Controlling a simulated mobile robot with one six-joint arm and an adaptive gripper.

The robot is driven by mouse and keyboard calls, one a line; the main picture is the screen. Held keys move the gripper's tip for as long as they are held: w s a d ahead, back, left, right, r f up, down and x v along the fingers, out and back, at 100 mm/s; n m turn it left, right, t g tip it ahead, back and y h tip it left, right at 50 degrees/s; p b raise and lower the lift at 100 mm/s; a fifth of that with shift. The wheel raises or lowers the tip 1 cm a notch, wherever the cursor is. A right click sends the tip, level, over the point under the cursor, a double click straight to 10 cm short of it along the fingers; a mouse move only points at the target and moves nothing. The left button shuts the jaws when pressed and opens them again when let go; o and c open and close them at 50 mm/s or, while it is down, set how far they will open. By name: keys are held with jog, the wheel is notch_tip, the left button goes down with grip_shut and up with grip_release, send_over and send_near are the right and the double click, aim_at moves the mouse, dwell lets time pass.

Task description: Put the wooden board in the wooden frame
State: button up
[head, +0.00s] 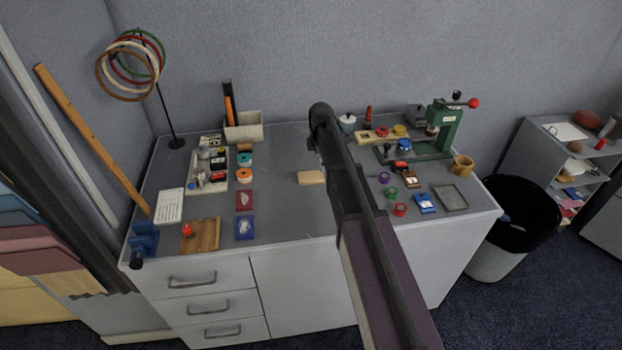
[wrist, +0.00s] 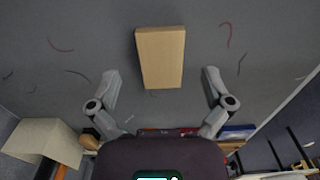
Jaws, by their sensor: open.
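The light wooden board (head: 311,177) is a small pale block lying flat on the grey tabletop, near the middle of the table. It also shows in the wrist view (wrist: 160,57), top centre, beyond and between my two fingers. My gripper (wrist: 161,74) is open, its fingers apart on either side, with nothing between them; it does not touch the board. In the head view my arm hides most of the gripper. I cannot clearly tell a wooden frame; a flat, rimmed, grey-brown rectangle (head: 450,197) lies at the table's right front.
Left are a sorting tray (head: 207,187), tape rolls, red and blue cards, and a wooden plate (head: 201,236) with a red knob. A beige bin (head: 243,131) stands behind. A green press (head: 445,128), coloured rings and a wooden cup (head: 463,164) are right. Grey surface around the board is clear.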

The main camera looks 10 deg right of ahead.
aim_at(318, 175)
jog(key=shift+f, duration=0.15)
jog(key=shift+a+f+b, duration=0.2)
jog(key=shift+f+b, duration=2.3)
jog(key=shift+b, duration=0.1)
jog(key=c, duration=1.1)
jog(key=shift+r, duration=0.15)
notch_tip(318, 175, up, 2)
jog(key=p, duration=0.3)
jog(key=shift+r, duration=0.25)
jog(key=shift+s+r+p, duration=0.4)
jog(key=shift+r+p, duration=0.15)
jog(key=shift+r, duration=0.05)
jog(key=s, duration=1)
jog(key=s+r+p, duration=0.1)
jog(key=s, duration=0.4)
jog(key=shift+s, duration=0.15)
